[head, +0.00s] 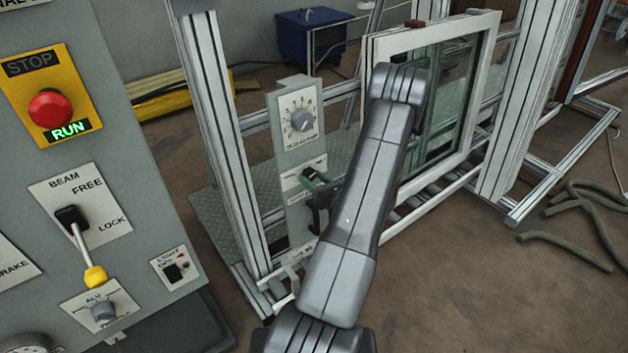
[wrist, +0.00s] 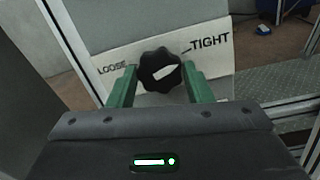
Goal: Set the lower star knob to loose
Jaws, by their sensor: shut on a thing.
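The black star knob (wrist: 160,70) shows in the wrist view on a white label plate (wrist: 112,55) marked LOOSE at left and TIGHT at right. A white mark on the knob slants up to the right, toward the TIGHT side. My gripper (wrist: 160,84) has its green fingers on either side of the knob and is shut on it.
A round dial (head: 301,119) sits on the panel above the knob. A white-framed window (head: 432,90) stands just right of my arm. An aluminium upright (head: 222,130) rises at left. A control cabinet with a red stop button (head: 50,108) is nearer left. Hoses (head: 580,210) lie on the floor at right.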

